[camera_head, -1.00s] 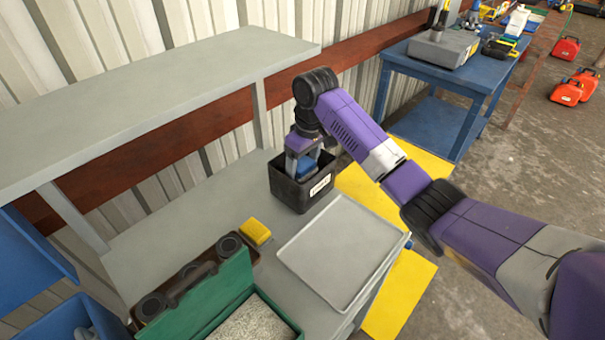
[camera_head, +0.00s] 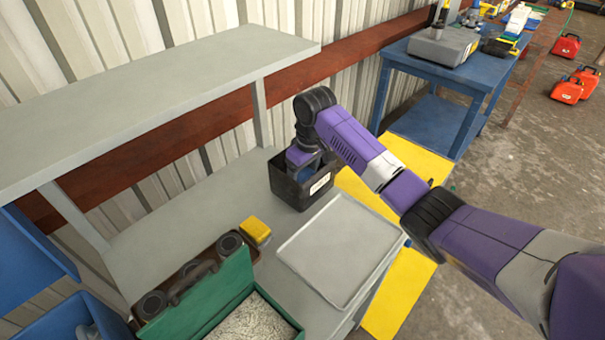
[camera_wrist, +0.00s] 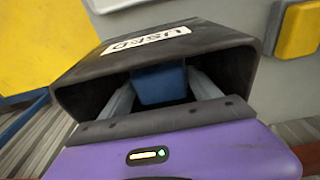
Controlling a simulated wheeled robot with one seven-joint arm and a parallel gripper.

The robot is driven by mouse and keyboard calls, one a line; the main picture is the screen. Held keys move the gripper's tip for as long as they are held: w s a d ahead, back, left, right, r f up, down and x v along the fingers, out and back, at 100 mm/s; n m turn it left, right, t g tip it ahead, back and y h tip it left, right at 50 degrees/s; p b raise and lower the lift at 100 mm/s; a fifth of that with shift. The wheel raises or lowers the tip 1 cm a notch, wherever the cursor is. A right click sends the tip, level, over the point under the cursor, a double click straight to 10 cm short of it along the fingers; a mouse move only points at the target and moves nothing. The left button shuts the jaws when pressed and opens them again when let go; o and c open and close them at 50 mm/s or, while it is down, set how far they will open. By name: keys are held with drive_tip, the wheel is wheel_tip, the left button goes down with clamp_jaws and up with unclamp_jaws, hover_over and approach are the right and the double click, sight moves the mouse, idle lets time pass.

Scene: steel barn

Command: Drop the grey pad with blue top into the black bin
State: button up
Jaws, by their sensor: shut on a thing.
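The black bin (camera_head: 312,196) stands on the grey bench with a white label on its front. In the wrist view the bin (camera_wrist: 237,70) surrounds my gripper's fingers. My gripper (camera_wrist: 160,88) points down inside the bin and is shut on the pad. The pad's blue top (camera_wrist: 160,84) shows between the two fingers, below the level of the bin's rim. The pad's grey part is hidden, and I cannot tell whether it touches the bin's floor. In the head view the bin wall and my wrist hide the pad and fingertips.
A grey tray (camera_head: 340,247) lies right in front of the bin. A yellow sponge-like block (camera_head: 256,230), a brown case (camera_head: 190,270) and an open green box (camera_head: 213,292) are to the left. A shelf (camera_head: 150,95) overhangs the bench behind. Bare bench lies left of the bin.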

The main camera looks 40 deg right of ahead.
sight(308, 177)
drive_tip(key=shift+f, duration=0.15)
drive_tip(key=o, duration=1.5)
drive_tip(key=shift+r, duration=0.55)
drive_tip(key=r, duration=0.4)
drive_tip(key=s+r, duration=0.1)
drive_tip(key=r, duration=0.7)
drive_tip(key=shift+s, duration=0.4)
drive_tip(key=shift+s, duration=0.1)
